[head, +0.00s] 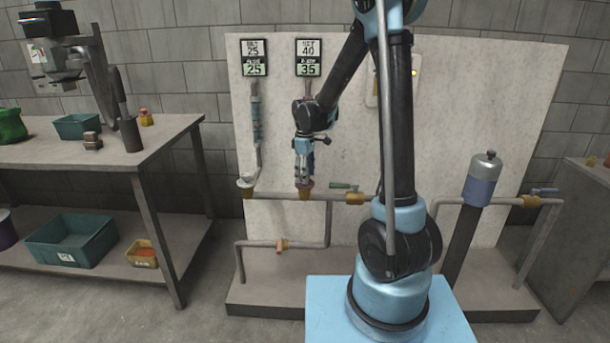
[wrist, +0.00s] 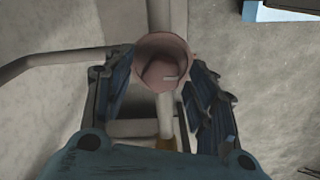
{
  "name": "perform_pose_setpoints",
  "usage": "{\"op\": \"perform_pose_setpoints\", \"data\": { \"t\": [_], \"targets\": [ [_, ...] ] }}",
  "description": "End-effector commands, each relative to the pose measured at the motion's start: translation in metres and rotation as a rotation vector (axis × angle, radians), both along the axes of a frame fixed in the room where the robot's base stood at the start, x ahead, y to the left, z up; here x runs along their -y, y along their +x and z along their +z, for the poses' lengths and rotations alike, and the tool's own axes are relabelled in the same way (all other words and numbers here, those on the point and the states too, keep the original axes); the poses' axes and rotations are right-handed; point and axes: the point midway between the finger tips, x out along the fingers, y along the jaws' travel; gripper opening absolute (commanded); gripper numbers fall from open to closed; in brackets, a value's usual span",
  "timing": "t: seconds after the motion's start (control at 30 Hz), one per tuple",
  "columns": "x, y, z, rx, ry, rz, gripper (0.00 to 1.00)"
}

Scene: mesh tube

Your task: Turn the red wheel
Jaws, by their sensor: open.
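A dull red, round, cup-like piece (wrist: 165,60), which appears to be the red wheel, sits on a pipe in the wrist view. My gripper (wrist: 162,84) is open, with one finger on each side of this piece. Whether the fingers touch it I cannot tell. In the head view my gripper (head: 304,178) points down at the top of the pipe fitting under the right-hand display. A small reddish rim (head: 308,184) shows there at the fingertips, above a brass-coloured collar (head: 305,194); the fingers hide part of it.
Two displays (head: 254,58) (head: 308,57) hang on the pale panel (head: 480,110), reading 25 and 35 at the bottom. A green-handled valve (head: 343,186) is right of my gripper, and a horizontal pipe (head: 275,196) runs close below. A workbench (head: 60,150) stands left.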

Motion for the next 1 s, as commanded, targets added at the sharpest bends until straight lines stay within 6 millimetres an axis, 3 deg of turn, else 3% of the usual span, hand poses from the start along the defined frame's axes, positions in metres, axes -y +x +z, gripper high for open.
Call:
{"op": "perform_pose_setpoints", "data": {
  "t": [0.27,0.7,1.0],
  "targets": [
    [0.0,0.0,0.023,-0.001,0.0,0.0,0.52],
    [0.0,0.001,0.096,-0.001,0.0,0.0,0.52],
    [0.0,0.001,0.118,-0.001,0.0,0.0,0.52]
  ]
}}
